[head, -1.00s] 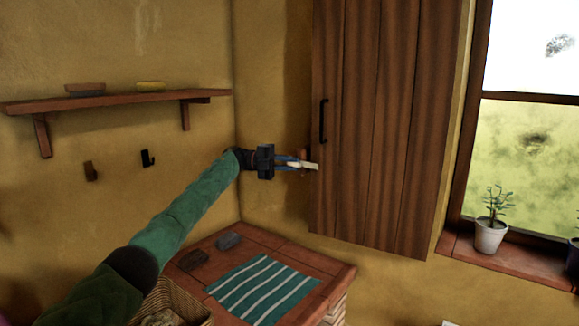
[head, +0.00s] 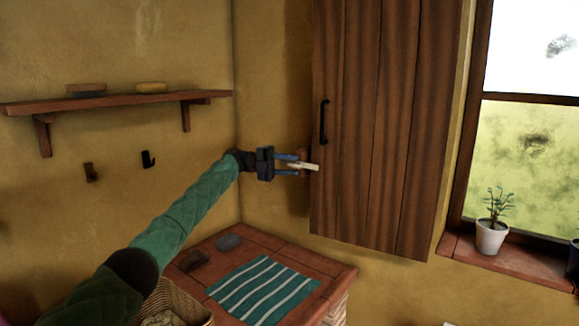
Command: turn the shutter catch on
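The shutter catch (head: 304,166) is a small pale lever at the left edge of the brown wooden shutter (head: 375,130). It lies close to level, its right end slightly lower. My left gripper (head: 290,165) reaches in from the left. Its two blue fingers are apart, with the catch's left end at their tips. I cannot tell whether the fingers touch it. The shutter has a black handle (head: 323,121) above the catch and stands against the wall. My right gripper is not in view.
A tiled brick counter (head: 330,270) with a striped teal cloth (head: 262,290) lies below my arm. A wicker basket (head: 190,300) is at the front left. A shelf (head: 115,101) and two hooks are on the left wall. A potted plant (head: 491,235) stands on the windowsill.

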